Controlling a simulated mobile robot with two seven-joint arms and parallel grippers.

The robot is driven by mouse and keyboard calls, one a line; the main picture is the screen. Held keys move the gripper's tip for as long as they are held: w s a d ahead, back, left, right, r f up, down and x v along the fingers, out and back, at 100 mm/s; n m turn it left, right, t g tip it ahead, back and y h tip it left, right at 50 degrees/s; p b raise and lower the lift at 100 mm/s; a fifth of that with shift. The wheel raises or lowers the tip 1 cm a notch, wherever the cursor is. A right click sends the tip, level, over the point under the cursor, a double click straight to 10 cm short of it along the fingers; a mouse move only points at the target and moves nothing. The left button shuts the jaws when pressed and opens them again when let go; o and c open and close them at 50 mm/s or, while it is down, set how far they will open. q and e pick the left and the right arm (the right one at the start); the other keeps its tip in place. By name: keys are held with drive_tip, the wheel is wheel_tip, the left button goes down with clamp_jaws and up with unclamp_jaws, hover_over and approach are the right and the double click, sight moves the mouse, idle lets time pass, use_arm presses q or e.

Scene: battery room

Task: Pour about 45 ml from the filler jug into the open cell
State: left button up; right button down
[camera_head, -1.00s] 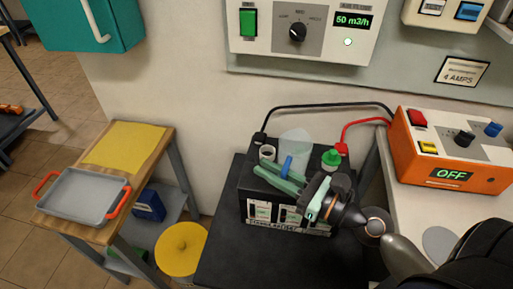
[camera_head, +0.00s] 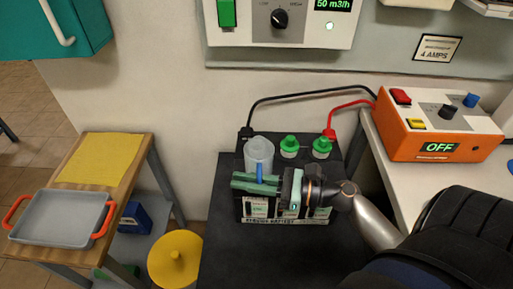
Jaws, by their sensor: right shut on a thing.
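The translucent filler jug (camera_head: 259,152) is held over the left part of the black battery (camera_head: 312,214). It looks about upright, and its blue handle (camera_head: 260,169) faces me. My right gripper (camera_head: 259,183), with green fingers, is shut on the handle; its arm comes in from the right. Two green caps, the middle one (camera_head: 289,147) and the right one (camera_head: 322,147), sit on the battery top. The open cell is hidden behind the jug and gripper. The liquid level cannot be made out. My left gripper is out of view.
A black lead and a red lead run from the battery towards the orange charger (camera_head: 437,144), which reads OFF. A grey tray (camera_head: 60,217) with red handles is on the wooden cart at left.

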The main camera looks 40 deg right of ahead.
drive_tip(key=shift+s+d+f+n+g+y, duration=0.2)
drive_tip(key=shift+d+f+n+g+y, duration=0.2)
drive_tip(key=shift+d+g+y, duration=0.15)
drive_tip(key=shift+r, duration=0.1)
